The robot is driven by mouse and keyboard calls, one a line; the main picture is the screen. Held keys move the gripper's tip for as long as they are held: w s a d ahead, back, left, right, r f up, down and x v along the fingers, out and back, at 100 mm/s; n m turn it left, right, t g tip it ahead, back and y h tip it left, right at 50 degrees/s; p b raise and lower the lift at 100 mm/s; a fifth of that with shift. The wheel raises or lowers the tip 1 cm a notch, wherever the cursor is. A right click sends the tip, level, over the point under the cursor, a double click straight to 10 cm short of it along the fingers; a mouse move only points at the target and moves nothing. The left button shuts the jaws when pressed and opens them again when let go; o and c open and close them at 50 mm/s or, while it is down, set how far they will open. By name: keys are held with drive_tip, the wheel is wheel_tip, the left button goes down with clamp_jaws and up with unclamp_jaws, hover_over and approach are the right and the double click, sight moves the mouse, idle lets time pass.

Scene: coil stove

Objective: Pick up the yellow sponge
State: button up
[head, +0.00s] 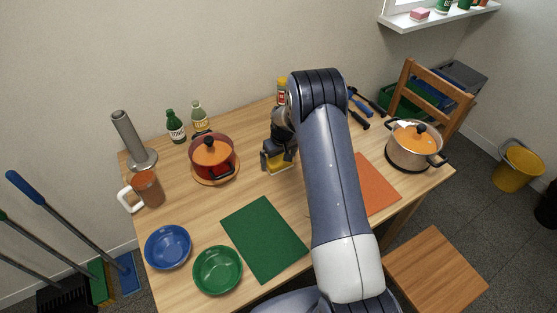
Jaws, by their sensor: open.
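Part of the block is hidden by the gripper. I cannot tell whether the fingers touch it.
A red pot (213,158) stands to the left of my gripper, and a green mat (263,238) lies in front. An orange mat (377,187) is partly behind my arm. A steel pot (413,146) stands at right. A yellow-capped bottle (282,93) stands behind.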

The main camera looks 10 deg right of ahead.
sight(278, 158)
drive_tip(key=shift+w+f, duration=0.1)
drive_tip(key=shift+f, duration=0.65)
drive_tip(key=c, duration=0.8)
drive_tip(key=shift+r, duration=0.1)
wheel_tip(278, 158, up, 10)
drive_tip(key=shift+f+b, duration=0.1)
drive_tip(key=shift+b, duration=0.85)
